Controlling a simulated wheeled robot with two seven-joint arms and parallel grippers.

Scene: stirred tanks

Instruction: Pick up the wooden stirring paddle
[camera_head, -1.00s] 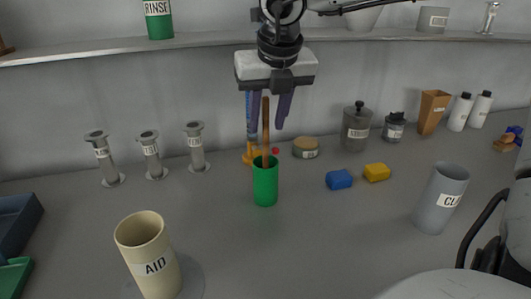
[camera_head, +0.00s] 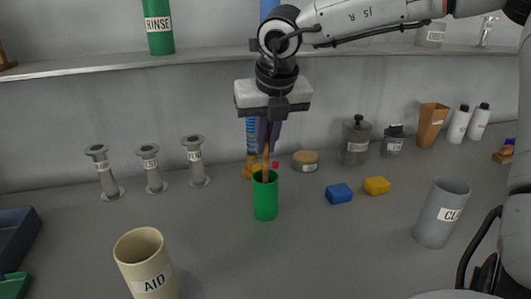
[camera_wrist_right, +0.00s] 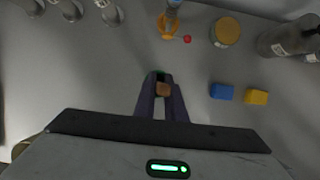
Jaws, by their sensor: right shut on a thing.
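The wooden stirring paddle (camera_head: 266,160) stands upright with its lower part hidden inside a green cup (camera_head: 265,200) on the counter. My right gripper (camera_head: 268,146) comes from above, fingers down, and is shut on the upper part of the paddle. In the right wrist view the brown end of the paddle (camera_wrist_right: 163,89) shows between the two purple fingers (camera_wrist_right: 162,102), with the green cup's rim (camera_wrist_right: 158,73) just beyond. My left gripper is not in view.
A blue and orange stand (camera_head: 251,160) is just behind the cup. Blue (camera_head: 339,193) and yellow (camera_head: 377,185) blocks lie to the right. A beige AID container (camera_head: 146,265) stands front left, a grey container (camera_head: 440,215) at right. A shelf (camera_head: 200,58) runs behind the arm.

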